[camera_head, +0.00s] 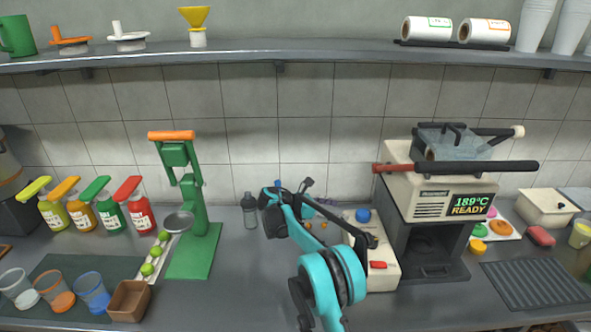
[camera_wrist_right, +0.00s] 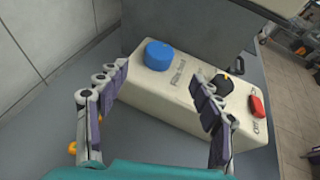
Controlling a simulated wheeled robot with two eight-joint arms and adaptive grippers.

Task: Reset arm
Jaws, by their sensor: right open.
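My right gripper (camera_head: 340,212) is open and empty at the middle of the counter, at the end of my teal arm. In the right wrist view, its two fingers (camera_wrist_right: 160,73) stand wide apart over a cream box (camera_wrist_right: 185,108). The box carries a blue knob (camera_wrist_right: 158,55), a small dark part and a red switch (camera_wrist_right: 257,106). In the head view, the box (camera_head: 385,282) stands just right of the gripper, partly hidden by a finger. Whether a finger touches it cannot be told. My left gripper is not in view.
The green press (camera_head: 185,165) stands to the left. A machine reading 189°C READY (camera_head: 470,204) stands right of the box. A clear bottle (camera_head: 249,212) is left of my gripper, near the wall. Sauce bottles and cups fill the far left.

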